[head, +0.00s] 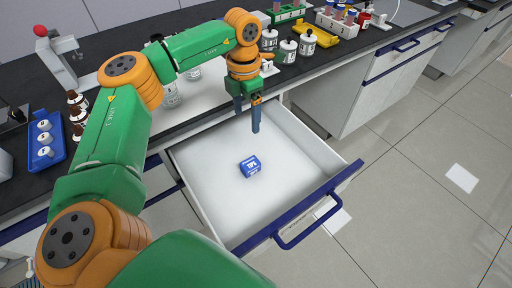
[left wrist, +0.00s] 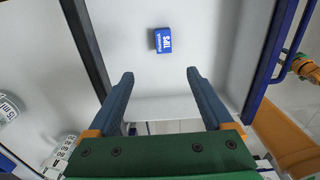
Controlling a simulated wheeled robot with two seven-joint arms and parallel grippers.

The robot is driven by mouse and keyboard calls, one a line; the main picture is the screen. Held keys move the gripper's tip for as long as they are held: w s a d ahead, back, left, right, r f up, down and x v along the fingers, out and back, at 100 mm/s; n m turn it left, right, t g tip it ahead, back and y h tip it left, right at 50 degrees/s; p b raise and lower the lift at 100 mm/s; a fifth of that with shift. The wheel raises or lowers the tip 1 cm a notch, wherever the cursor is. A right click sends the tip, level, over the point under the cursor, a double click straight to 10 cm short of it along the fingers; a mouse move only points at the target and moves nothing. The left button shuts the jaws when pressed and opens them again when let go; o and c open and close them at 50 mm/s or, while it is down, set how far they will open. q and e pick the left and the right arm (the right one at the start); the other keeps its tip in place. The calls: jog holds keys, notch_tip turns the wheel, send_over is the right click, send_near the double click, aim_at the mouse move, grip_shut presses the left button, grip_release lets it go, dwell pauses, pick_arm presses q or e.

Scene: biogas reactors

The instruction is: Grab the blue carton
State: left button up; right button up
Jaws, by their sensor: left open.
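A small blue carton (head: 250,166) with white lettering sits on the floor of an open white drawer (head: 205,190). It also shows in the left wrist view (left wrist: 163,40), beyond the fingertips and near the middle between them. My left gripper (head: 247,115) is above the back part of the drawer, pointing down, open and empty. In the left wrist view its two fingers (left wrist: 160,76) are spread wide, with the carton apart from them. My right gripper is in neither view.
The drawer has a blue front edge and handle (head: 308,225). A dark bench top above it carries several bottles (head: 288,50), a yellow rack (head: 337,25), a green rack (head: 287,13) and a blue tray (head: 44,140). The drawer floor around the carton is clear.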

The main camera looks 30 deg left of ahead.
pick_arm(q)
jog(key=b, duration=1.3)
send_over(250, 163)
jog(key=f, duration=1.5)
jog(key=shift+w+a, duration=0.15)
jog(key=shift+a, duration=0.2)
jog(key=shift+f, duration=0.5)
jog(key=f, duration=0.5)
jog(key=shift+d+f, duration=0.25)
jog(key=shift+d, duration=0.15)
jog(key=c, duration=1.3)
grip_shut()
jog(key=shift+r, duration=0.1)
